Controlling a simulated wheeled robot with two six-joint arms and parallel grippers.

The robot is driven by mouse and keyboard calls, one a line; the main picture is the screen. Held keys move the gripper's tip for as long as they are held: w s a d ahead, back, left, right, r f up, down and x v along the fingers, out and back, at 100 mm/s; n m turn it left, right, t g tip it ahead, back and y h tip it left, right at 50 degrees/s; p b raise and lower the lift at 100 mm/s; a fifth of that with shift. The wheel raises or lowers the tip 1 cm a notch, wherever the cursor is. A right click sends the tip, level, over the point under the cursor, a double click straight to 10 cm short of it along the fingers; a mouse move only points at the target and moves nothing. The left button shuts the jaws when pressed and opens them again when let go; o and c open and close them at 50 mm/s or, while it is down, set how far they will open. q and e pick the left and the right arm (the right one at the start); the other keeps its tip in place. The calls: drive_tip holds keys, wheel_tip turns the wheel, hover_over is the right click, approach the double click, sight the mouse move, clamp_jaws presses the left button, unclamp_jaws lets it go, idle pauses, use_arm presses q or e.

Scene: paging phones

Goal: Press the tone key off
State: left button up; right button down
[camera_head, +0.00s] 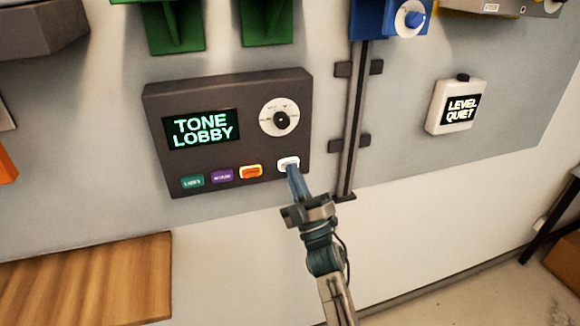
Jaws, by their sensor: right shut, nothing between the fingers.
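A dark grey paging panel (228,133) is fixed to the grey wall board. Its display (202,129) reads "TONE LOBBY" in green. A round white dial with a black knob (281,120) sits at its upper right. Along the bottom are a green key (192,181), a purple key (222,175), an orange key (251,171) and a white key (288,162). My right gripper (292,170) is shut and empty, its tip at the white key's lower edge. I cannot tell whether it touches the key. The gripper partly covers that key. My left gripper is not in view.
A white box (456,104) with a "LEVEL QUIET" display hangs to the right. A vertical dark rail (354,120) stands between it and the panel. Green brackets (174,28) and a blue box (392,17) are above. A wooden surface (85,280) is at lower left.

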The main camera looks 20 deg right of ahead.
drive_tip(key=shift+w, duration=0.15)
drive_tip(key=shift+s, duration=0.5)
drive_tip(key=s+p, duration=0.2)
drive_tip(key=s, duration=0.4)
idle(0.5)
